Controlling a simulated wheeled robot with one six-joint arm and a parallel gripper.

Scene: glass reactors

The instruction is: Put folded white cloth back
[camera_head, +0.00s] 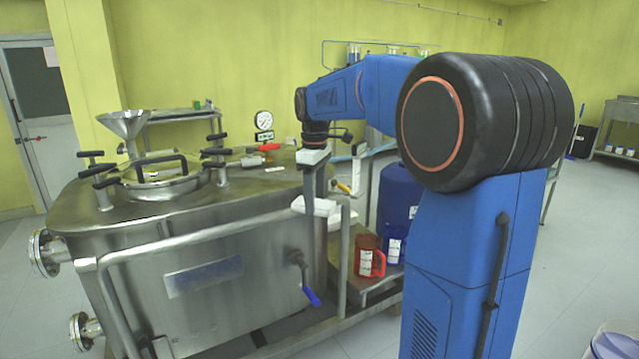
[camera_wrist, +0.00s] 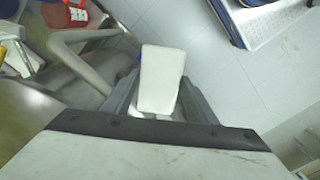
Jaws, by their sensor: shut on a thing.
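The folded white cloth (camera_head: 314,206) is a flat white block at the lower end of my gripper (camera_head: 316,192), in front of the steel vessel's right end. In the wrist view the cloth (camera_wrist: 161,78) stands out between the two dark fingers of my gripper (camera_wrist: 160,98), which are shut on it. It looks held in the air, clear of the floor far below. The cloth's near end is hidden by the gripper body.
The steel vessel (camera_head: 190,285) with pipe rails fills the left. A red jug (camera_head: 369,257) and a blue drum (camera_head: 396,190) stand on a low platform right of the cloth. The red jug also shows at the wrist view's top left (camera_wrist: 66,14). Open floor lies at right.

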